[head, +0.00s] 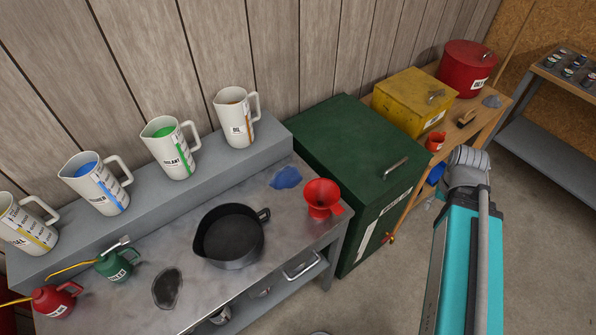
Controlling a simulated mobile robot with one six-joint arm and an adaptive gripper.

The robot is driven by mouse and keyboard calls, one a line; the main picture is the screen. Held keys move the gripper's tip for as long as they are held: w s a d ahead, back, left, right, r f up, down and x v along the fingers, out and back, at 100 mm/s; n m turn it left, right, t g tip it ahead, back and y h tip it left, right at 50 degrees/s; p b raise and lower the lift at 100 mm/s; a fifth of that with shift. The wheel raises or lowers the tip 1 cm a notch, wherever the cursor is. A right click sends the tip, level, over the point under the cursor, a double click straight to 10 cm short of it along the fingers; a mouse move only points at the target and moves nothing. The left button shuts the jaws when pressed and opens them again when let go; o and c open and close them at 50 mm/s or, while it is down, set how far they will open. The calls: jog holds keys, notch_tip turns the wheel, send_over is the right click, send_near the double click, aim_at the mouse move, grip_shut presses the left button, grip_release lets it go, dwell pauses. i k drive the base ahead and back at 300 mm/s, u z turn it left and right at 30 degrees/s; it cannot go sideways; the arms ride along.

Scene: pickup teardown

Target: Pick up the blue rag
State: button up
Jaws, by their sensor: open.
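A small flat blue patch that looks like the blue rag (286,177) lies on the grey metal workbench (205,288). It is near the back of the bench top, left of the red funnel (321,198) and apart from it. My turquoise arm shows at the right, ending at a grey joint in front of the wooden bench. My gripper is not visible in the head view.
A black pan (230,236) stands in front of the rag. A grey shelf (150,213) with several measuring jugs runs behind. A green metal box (350,150) stands right of the workbench. Oil cans (117,264) are at the left; open floor is at lower right.

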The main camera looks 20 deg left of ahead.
aim_at(289, 176)
jog(key=z, duration=0.15)
jog(key=k, duration=1.45)
jog(key=u, duration=0.95)
jog(key=i, duration=0.95)
